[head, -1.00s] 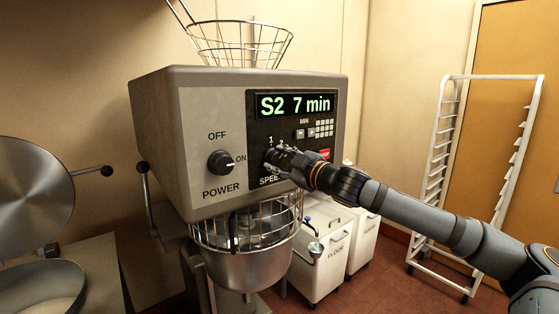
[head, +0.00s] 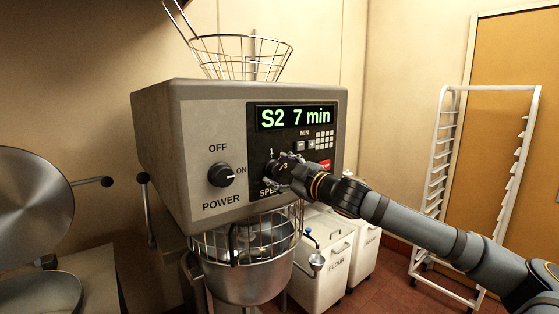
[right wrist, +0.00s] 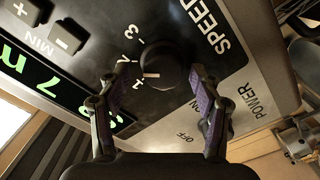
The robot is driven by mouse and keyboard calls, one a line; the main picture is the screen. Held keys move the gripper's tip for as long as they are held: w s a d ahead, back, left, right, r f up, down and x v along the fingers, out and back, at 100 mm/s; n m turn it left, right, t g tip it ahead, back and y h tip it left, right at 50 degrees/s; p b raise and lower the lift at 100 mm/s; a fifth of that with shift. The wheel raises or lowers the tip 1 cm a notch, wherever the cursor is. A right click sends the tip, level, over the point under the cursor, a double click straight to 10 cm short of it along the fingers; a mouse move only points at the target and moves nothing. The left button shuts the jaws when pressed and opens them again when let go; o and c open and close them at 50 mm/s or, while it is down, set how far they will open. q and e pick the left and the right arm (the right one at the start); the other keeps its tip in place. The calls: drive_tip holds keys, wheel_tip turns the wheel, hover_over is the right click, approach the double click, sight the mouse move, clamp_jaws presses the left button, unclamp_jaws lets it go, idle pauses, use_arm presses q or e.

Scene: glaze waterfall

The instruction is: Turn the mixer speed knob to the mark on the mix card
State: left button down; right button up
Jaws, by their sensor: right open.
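The mixer's dark round speed knob (right wrist: 163,66) sits on the black panel, with marks 1, 2 and 3 beside it. Its white pointer line lies on the side near the 1; I cannot tell the exact setting. My right gripper (head: 283,172) is at the knob in the head view and partly hides it. In the right wrist view its two fingers are open, one on each side of the knob, with gaps visible. The green display (head: 296,117) reads "S2 7 min". I see no separate mix card. My left gripper is out of view.
The power knob (head: 221,174) is left of the speed knob, with its pointer toward ON. A red button (head: 324,166) and keypad (head: 324,140) are close to my right gripper. The caged bowl (head: 245,270) hangs below. White flour bins (head: 325,260) and a rack (head: 433,180) stand right.

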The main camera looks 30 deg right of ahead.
sight(270, 131)
drive_tip(key=shift+d+r, duration=0.1)
drive_tip(key=shift+r, duration=0.35)
drive_tip(key=r, duration=0.9)
drive_tip(key=shift+a, duration=0.25)
drive_tip(key=shift+f, duration=0.1)
